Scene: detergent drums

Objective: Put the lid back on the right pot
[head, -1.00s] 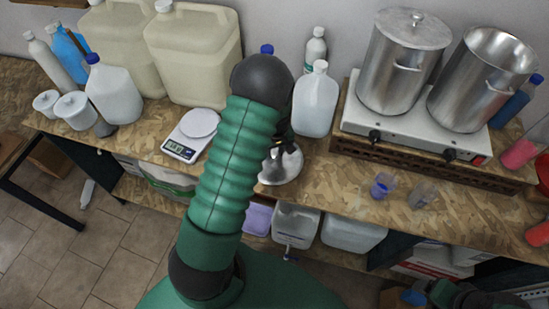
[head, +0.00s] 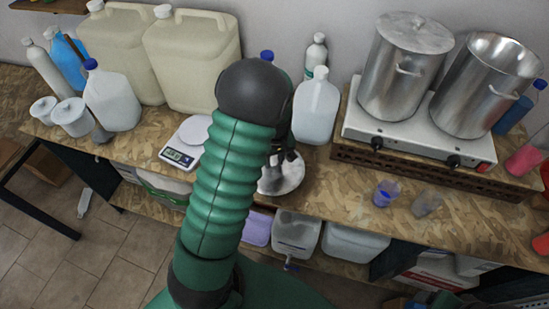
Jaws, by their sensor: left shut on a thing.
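The right pot (head: 487,90) is a tall steel pot at the right end of the hot plate, upright and uncovered. The left pot (head: 400,80) beside it wears its own lid (head: 413,32). A round shiny lid (head: 291,179) is in front of the white jug, over the worktop. My left gripper (head: 278,160) is shut on this lid from above, partly hidden behind my own arm. I cannot tell whether the lid touches the worktop. My right gripper is not clearly visible; only dark parts show at the bottom right edge.
The white hot plate (head: 415,140) carries both pots. A white jug (head: 316,108) stands between the lid and the hot plate. Two small cups (head: 386,193) stand in front of the hot plate. A scale (head: 185,145) and large canisters (head: 190,60) are left.

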